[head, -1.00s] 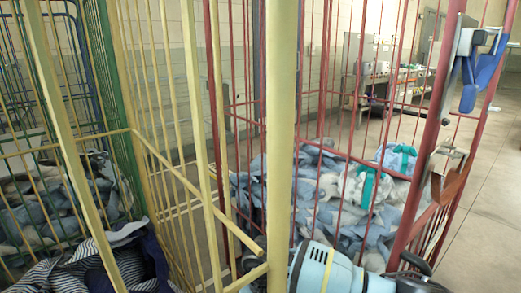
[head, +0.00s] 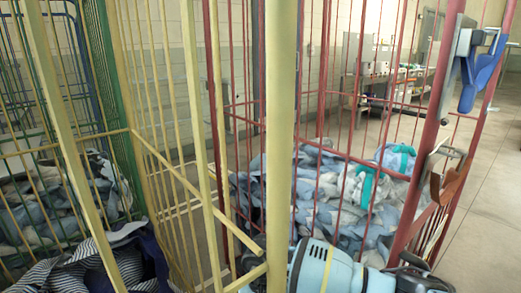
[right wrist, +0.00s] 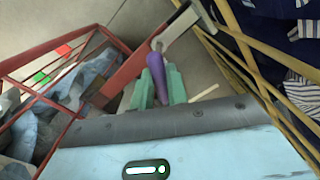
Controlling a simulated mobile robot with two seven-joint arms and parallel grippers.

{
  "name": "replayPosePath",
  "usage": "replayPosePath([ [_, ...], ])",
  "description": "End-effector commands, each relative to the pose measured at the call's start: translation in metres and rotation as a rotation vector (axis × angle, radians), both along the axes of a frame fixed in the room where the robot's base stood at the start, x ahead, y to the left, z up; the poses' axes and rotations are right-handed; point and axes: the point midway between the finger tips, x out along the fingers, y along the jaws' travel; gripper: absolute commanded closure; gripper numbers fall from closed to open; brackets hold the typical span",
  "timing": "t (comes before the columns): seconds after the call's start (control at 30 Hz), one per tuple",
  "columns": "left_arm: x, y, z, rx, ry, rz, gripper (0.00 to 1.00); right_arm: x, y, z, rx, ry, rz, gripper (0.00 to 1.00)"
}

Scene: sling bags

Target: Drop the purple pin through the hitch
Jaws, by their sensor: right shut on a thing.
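The purple pin (right wrist: 156,75) stands between the green fingers of my right gripper (right wrist: 157,88) in the right wrist view. The gripper is shut on it. A thin greyish end of the pin points toward the top of that view. A pale grey bar (right wrist: 182,25) lies close to this end, between the red and yellow frames. I cannot tell whether the bar is the hitch, or whether the pin touches it. In the head view my right gripper and the pin are hidden; only my light blue arm shows at the bottom. My left gripper is not in view.
A yellow cage cart (head: 217,170) stands at the left, with a thick post in front. A red cage cart (head: 433,130) with blue and brown latches stands at the right and holds bluish cloth (head: 320,200). Striped cloth (head: 65,270) lies lower left. Open floor lies far right.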

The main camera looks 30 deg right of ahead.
Motion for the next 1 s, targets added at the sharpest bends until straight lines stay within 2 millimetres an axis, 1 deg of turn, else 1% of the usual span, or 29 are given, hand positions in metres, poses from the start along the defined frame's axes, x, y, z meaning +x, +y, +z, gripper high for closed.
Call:
replayPosePath([
  [1.0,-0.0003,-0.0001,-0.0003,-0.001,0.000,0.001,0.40,-0.0024,0.0023,0.0000,0.022,-0.036,0.003,1.00],
])
